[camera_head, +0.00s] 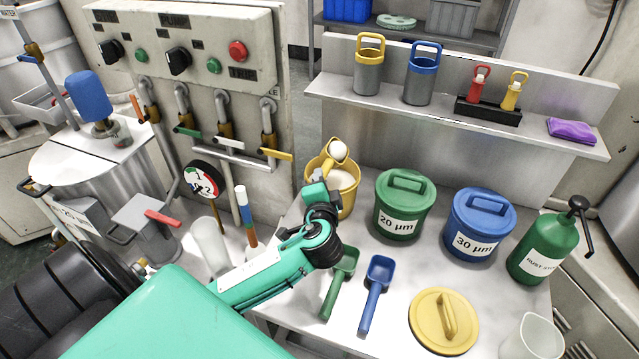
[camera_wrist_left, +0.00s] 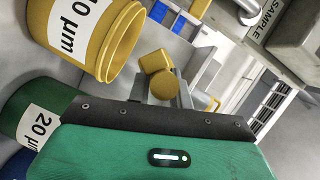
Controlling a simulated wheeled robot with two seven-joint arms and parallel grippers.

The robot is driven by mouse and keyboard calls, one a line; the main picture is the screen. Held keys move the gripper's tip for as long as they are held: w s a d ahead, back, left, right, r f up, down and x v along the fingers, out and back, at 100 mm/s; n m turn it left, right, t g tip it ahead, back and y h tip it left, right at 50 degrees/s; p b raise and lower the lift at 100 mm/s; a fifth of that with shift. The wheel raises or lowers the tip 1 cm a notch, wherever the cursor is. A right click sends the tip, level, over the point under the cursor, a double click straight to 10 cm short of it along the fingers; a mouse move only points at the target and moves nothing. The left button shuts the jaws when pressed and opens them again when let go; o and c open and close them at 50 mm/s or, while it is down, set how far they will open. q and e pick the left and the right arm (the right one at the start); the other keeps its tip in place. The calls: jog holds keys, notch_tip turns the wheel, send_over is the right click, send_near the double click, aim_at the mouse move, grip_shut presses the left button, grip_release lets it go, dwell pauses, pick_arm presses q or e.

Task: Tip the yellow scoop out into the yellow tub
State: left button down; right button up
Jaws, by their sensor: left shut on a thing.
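The yellow tub (camera_head: 352,201) stands open on the bench, with pale contents inside. In the left wrist view the tub (camera_wrist_left: 88,35) carries a "10 µm" label. The yellow scoop (camera_head: 328,154) is above the tub's back rim, with white material showing in its bowl. The scoop also shows in the left wrist view (camera_wrist_left: 153,61), beside the tub's mouth. My right gripper is not in view.
Green (camera_head: 400,218) and blue (camera_head: 478,240) lidded tubs stand right of the yellow tub. Green (camera_head: 338,280) and blue (camera_head: 375,290) scoops and a yellow lid (camera_head: 425,322) lie in front. A shelf (camera_head: 400,112) runs behind. A gauge (camera_head: 205,182) and pipework are at left.

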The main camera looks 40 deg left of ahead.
pick_arm(q)
jog(key=m, duration=0.2)
jog(key=m+t+y, duration=0.1)
jog(key=m, duration=0.1)
jog(key=shift+f+m, duration=0.2)
jog(key=shift+m, duration=0.1)
jog(key=m, duration=0.1)
jog(key=m+t, duration=0.1)
jog(key=m, duration=0.1)
jog(key=m+t, duration=0.1)
jog(key=m, duration=0.1)
jog(key=shift+d+f, duration=0.1)
jog(key=shift+f, duration=0.2)
jog(key=shift+d, duration=0.1)
